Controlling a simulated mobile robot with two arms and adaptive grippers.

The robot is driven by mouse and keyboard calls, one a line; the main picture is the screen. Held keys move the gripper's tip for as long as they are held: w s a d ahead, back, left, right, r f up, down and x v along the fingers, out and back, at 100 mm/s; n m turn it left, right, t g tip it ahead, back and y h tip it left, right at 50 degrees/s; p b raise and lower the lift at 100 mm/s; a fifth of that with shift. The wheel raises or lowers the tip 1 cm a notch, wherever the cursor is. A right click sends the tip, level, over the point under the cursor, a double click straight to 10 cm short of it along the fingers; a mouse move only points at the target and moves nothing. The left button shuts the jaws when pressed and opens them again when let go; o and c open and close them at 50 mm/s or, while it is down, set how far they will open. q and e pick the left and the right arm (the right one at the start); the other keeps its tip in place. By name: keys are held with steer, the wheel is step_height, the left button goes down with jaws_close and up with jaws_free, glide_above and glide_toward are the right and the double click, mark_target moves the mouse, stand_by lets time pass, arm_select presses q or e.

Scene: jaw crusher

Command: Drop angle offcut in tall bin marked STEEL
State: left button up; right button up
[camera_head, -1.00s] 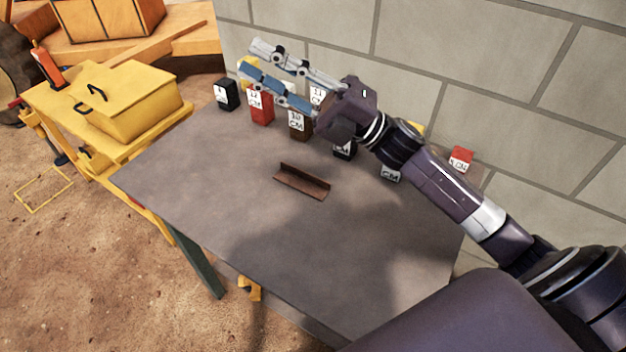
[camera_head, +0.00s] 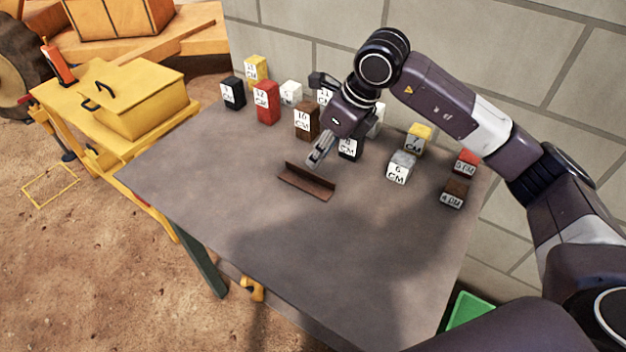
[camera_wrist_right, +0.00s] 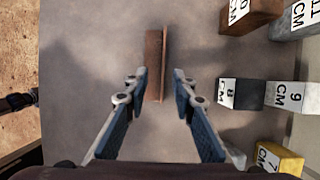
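The angle offcut (camera_head: 307,182), a rusty brown L-shaped length of metal, lies on the grey table (camera_head: 230,190). My right gripper (camera_head: 319,150) is just behind and above it in the head view, pointing down. In the right wrist view its two fingers are spread, and the offcut (camera_wrist_right: 155,60) lies ahead between the fingertips, running roughly lengthwise between them. I see no contact, and the gripper is empty. My left gripper does not show. No bin with a STEEL mark can be read in these frames.
Several CM-marked blocks, such as the red one (camera_head: 266,101) and brown one (camera_head: 306,120), stand along the table's wall side, close to my right gripper. A green container edge (camera_head: 470,309) shows beyond the table at lower right. The table's near part is clear.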

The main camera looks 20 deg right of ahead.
mark_target(310, 172)
steer(key=shift+w+d+f, duration=0.15)
steer(key=shift+w+f, duration=0.05)
steer(key=shift+f, duration=0.1)
steer(key=p+x, duration=0.2)
steer(key=x, duration=0.4)
steer(key=shift+d+f, duration=0.1)
steer(key=shift+f, duration=0.1)
steer(key=shift+w+f, duration=0.15)
steer(key=shift+f, duration=0.25)
jaws_close()
steer(key=shift+r, duration=0.1)
